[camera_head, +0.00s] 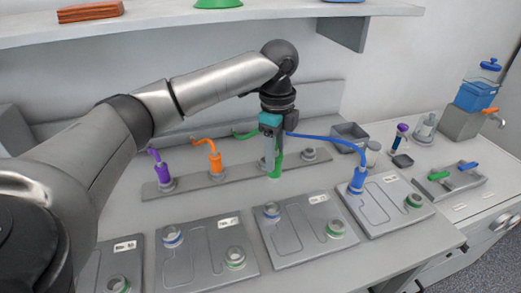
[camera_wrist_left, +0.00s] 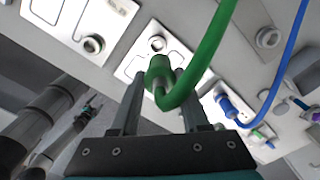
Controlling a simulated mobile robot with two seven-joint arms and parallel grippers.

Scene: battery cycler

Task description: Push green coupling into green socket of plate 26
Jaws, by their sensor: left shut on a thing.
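My left gripper (camera_head: 272,166) points down near the rear rail and is shut on the green coupling (camera_head: 277,168). In the left wrist view the green coupling (camera_wrist_left: 158,70) sits between the two fingers (camera_wrist_left: 160,98), with its green hose (camera_wrist_left: 207,60) curving up. Whether its lower end is clear of the rail, I cannot tell. Plates lie in a row in front, each with a blue-ringed and a green-ringed socket. Their labels are too small to read, so I cannot tell which is plate 26. The rightmost plate (camera_head: 385,208) has an empty green socket (camera_head: 414,201).
The blue coupling (camera_head: 357,180) stands in the rightmost plate, its hose (camera_head: 325,138) running behind it. Purple (camera_head: 166,171) and orange (camera_head: 215,162) couplings stand in the rail (camera_head: 190,183). A shelf (camera_head: 260,22) hangs above.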

